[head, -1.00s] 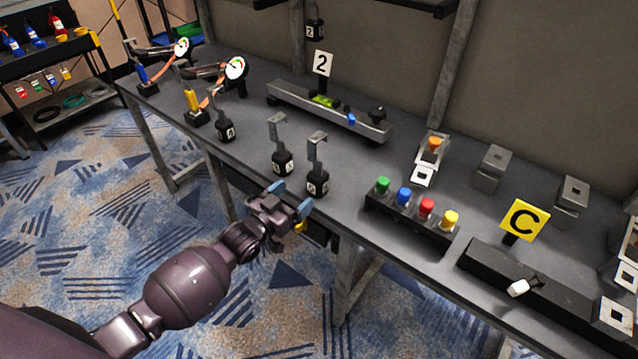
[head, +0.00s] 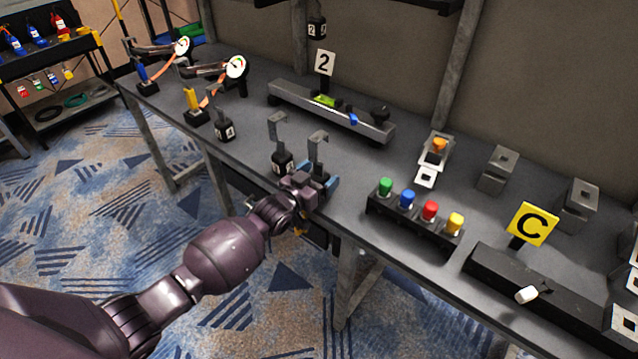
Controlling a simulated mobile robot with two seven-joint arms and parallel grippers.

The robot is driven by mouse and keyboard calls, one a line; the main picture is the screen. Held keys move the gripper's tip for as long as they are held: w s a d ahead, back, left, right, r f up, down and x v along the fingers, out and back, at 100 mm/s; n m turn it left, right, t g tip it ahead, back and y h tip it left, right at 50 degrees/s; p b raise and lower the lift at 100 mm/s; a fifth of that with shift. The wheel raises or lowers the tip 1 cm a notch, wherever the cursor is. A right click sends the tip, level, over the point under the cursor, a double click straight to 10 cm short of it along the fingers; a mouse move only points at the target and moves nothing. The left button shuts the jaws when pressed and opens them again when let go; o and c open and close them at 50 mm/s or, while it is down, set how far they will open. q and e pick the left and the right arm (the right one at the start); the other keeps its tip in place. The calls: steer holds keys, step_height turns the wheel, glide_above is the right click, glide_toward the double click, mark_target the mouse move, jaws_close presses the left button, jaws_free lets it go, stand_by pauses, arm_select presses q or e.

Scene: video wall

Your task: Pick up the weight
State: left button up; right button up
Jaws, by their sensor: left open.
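Several black weights with grey hooked stems stand on the dark workbench (head: 370,165). The nearest weight (head: 319,168) has its lower body partly hidden by my left gripper (head: 320,180). The gripper is open, with blue fingertips, and has reached over the front edge of the bench to this weight. Its jaws look to be about the weight's base, but contact cannot be told. A second weight (head: 283,161) stands just left of it, and another weight (head: 224,131) stands farther left. My right gripper is not in view.
A long grey rail (head: 335,112) lies behind the weights. A yellow C sign (head: 531,223) stands at the right.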

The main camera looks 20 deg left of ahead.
arm_select(q)
jaws_close()
steer(key=shift+r, duration=0.15)
stand_by(0.4)
steer(key=shift+r, duration=0.1)
